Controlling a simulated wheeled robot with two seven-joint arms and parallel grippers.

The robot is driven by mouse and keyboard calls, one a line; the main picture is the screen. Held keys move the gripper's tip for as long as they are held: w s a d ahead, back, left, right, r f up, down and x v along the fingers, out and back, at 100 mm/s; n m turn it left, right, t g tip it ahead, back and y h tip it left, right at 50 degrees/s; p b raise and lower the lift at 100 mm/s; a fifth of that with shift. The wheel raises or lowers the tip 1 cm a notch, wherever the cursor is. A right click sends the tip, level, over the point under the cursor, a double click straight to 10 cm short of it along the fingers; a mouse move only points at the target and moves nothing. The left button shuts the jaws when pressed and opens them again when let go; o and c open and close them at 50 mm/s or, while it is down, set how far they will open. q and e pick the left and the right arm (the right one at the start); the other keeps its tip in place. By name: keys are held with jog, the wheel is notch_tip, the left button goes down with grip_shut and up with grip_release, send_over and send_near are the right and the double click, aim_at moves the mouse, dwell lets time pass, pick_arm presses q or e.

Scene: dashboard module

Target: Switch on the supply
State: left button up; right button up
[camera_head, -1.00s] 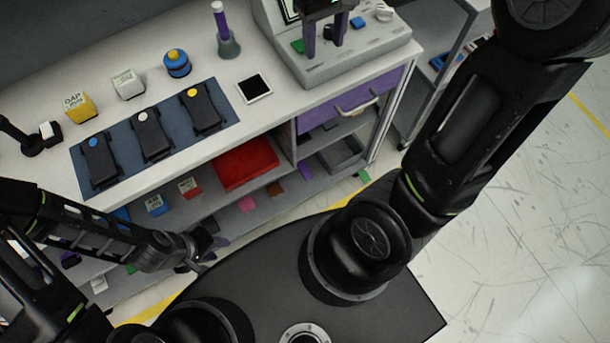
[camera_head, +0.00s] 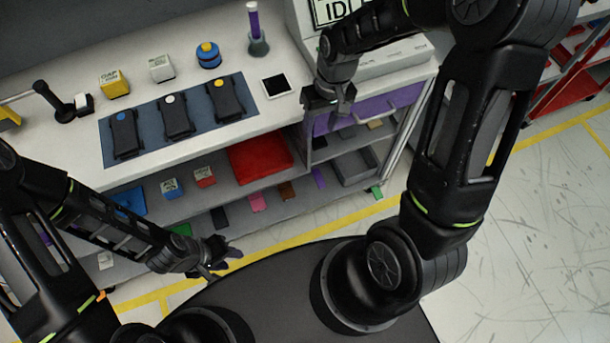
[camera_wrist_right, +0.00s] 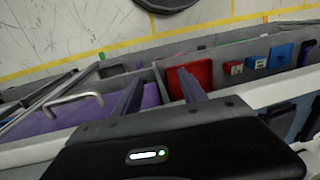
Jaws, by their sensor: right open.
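The supply (camera_head: 400,54) is a light grey box at the back right of the bench in the head view. Its screen (camera_head: 329,12) shows letters that read like "IDL", cut by the frame edge and my arm. My right arm hides most of its control panel. My right gripper (camera_head: 328,104) is open and empty, in front of the supply near the bench's front edge. In the right wrist view its two purple fingers (camera_wrist_right: 160,92) are apart, with shelves beyond. My left gripper (camera_head: 218,256) hangs low in front of the shelves; its jaw state is unclear.
A blue mat (camera_head: 190,108) carries three black devices. A yellow box (camera_head: 113,84), a white box (camera_head: 162,68), a blue-yellow button (camera_head: 208,55) and a purple tube (camera_head: 256,27) stand behind it. A purple drawer (camera_head: 375,107) with a handle is below the supply.

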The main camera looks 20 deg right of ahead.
jog(key=s+a+f, duration=0.2)
jog(key=a+f, duration=0.1)
jog(key=f, duration=0.3)
jog(key=s+a+f+m+y, duration=0.1)
jog(key=s+a+f, duration=0.2)
jog(key=f, duration=0.3)
jog(key=shift+s+a, duration=0.25)
jog(key=shift+s, duration=0.05)
jog(key=shift+w, duration=0.1)
jog(key=s+a+f+y, duration=0.1)
jog(key=s+a+f, duration=0.6)
jog(key=s+a, duration=0.3)
jog(key=shift+m, duration=0.4)
